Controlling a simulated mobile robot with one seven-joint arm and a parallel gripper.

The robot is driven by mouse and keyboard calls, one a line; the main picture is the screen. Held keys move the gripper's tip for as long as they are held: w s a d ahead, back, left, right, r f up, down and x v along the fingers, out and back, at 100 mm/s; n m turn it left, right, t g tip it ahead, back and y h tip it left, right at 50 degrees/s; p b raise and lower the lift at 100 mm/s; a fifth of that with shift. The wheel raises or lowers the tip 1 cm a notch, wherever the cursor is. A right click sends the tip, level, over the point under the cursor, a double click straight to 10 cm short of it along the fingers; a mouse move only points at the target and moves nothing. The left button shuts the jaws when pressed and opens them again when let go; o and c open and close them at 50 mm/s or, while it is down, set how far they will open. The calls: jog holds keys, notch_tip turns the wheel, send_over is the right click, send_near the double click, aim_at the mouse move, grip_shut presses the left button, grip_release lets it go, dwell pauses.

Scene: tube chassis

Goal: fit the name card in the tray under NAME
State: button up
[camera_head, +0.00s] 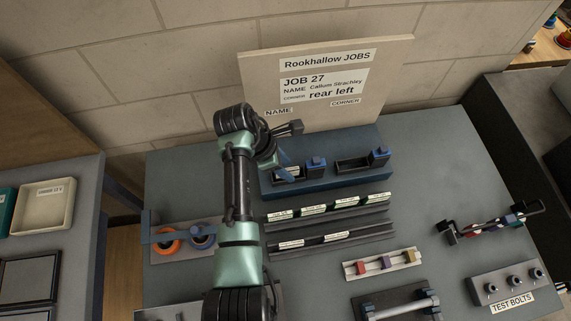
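The job board (330,90) reads "JOB 27", NAME "Callum Strachley", CORNER "rear left". Below its NAME label is the left tray (271,178) on a dark blue stand. A small white card (288,172) with dark print shows at this tray; its text is too small to read, and whether it is fully seated is unclear. My gripper (286,160) is over the left tray, close to the card. My wrist partly covers it, so its fingers and any grip on the card cannot be made out. The right tray (358,164), under CORNER, looks empty.
Two dark racks in front of the stand hold several printed cards (330,205) (313,241). Coloured blocks (386,263), a bar fixture (400,305), test bolts (514,281) and orange and blue rings (165,241) stand around. Bare table (425,165) lies right of the stand.

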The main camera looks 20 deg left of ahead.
jog(key=v, duration=1.3)
dwell(0.5)
